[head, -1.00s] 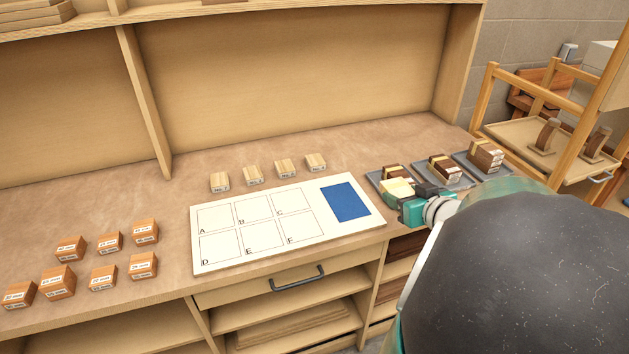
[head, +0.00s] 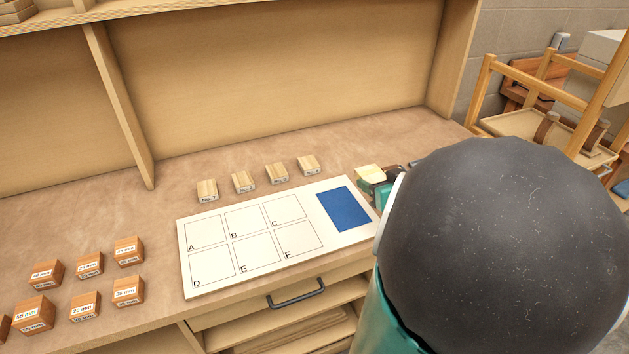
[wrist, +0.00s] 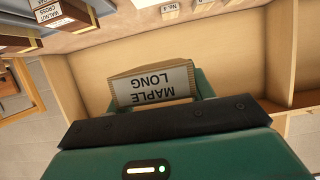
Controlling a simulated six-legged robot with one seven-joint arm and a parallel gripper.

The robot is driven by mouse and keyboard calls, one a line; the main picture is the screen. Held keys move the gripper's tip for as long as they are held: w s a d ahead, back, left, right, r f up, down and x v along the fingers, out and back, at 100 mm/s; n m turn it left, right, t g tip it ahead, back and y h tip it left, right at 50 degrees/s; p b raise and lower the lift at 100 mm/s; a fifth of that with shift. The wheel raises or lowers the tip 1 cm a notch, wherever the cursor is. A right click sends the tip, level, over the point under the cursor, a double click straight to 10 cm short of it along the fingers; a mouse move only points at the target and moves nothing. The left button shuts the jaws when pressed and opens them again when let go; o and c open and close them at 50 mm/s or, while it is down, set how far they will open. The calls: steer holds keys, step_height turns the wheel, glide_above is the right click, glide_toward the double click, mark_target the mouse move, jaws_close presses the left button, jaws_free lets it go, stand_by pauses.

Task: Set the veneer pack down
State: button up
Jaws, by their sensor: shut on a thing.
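My gripper (head: 372,179) is shut on the veneer pack (head: 368,173), a pale yellow block, just right of the white board's far right corner in the head view. In the wrist view the pack (wrist: 152,86) carries a grey label reading MAPLE LONG, upside down, and sits at the green fingers (wrist: 203,84). The white board (head: 262,275) has squares lettered A to F, all empty, and a bare blue rectangle (head: 344,208) at its right end. My arm hides the bench right of the board. The head view does not show the pack's height above the bench clearly.
Several pale numbered blocks (head: 244,182) stand behind the board. Several orange-brown blocks with mm labels (head: 90,265) stand to its left. Dark walnut packs (wrist: 62,14) show in the wrist view's upper left corner. A wooden rack (head: 510,110) stands at the right.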

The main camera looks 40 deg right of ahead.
steer(key=w+f, duration=0.1)
steer(key=w, duration=0.1)
steer(key=w+f, duration=0.1)
steer(key=w, duration=0.1)
steer(key=w+f, duration=0.1)
steer(key=shift+w+d, duration=0.1)
steer(key=shift+w, duration=0.3)
glide_above(344, 208)
step_height(344, 208, down, 6)
steer(key=shift+r, duration=0.25)
steer(key=shift+f, duration=1.5)
steer(key=shift+f, duration=0.6)
steer(key=o, duration=1)
